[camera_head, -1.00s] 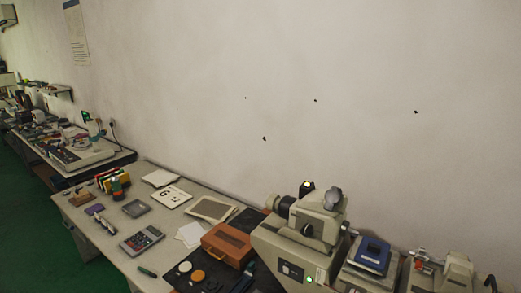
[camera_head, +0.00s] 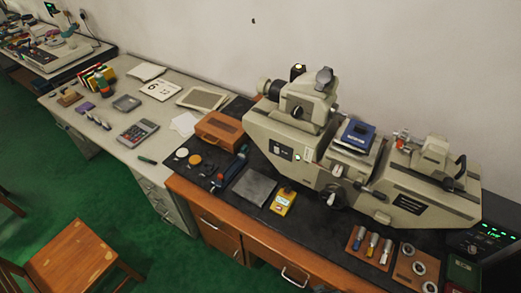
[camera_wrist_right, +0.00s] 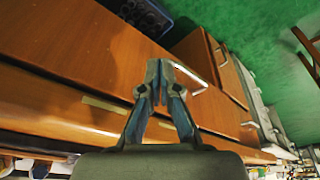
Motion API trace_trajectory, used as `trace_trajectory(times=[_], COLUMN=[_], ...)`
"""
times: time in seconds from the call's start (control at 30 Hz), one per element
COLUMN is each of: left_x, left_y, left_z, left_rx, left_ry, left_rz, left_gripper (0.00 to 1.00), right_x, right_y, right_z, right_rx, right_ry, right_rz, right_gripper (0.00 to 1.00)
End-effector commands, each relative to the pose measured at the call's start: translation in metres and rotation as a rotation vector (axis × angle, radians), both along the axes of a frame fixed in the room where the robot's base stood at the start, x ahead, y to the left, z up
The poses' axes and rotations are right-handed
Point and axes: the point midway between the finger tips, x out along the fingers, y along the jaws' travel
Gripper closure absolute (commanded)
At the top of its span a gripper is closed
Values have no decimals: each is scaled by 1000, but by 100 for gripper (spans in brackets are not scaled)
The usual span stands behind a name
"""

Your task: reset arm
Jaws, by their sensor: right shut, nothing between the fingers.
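My right gripper (camera_wrist_right: 160,84) shows in the right wrist view, shut and empty, with its fingertips together in front of the brown wooden drawer fronts (camera_wrist_right: 85,45). It does not show in the head view, and neither does my left gripper. In the head view the bearing rings (camera_head: 412,267) lie on a brown board at the front right of the dark bench top.
A large beige measuring machine (camera_head: 365,165) stands on the bench. A wooden box (camera_head: 222,131), a yellow device (camera_head: 284,201) and a grey plate (camera_head: 254,187) lie nearby. A wooden chair (camera_head: 75,258) stands on the green floor (camera_head: 45,190) at left.

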Motion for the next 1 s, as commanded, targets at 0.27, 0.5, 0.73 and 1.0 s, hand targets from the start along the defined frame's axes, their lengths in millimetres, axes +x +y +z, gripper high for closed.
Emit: trace_trajectory(times=[0.27,0.5,0.73,1.0], left_x=[-1,-2,-2,-2], left_y=[1,1,1,1], left_z=[-2,-4,-5,-5], left_rx=[1,1,1,1], left_ry=[1,3,4,4], left_rz=[-1,-1,-1,0], left_gripper=[37,37,37,37], right_x=[-22,-107,-186,-209], right_y=[-2,-15,-30,-35], right_z=[-144,-274,-326,-334], right_rx=[-5,-12,-19,-20], right_ry=[65,132,171,179], right_rz=[12,27,37,40], right_gripper=[100,100,100,100])
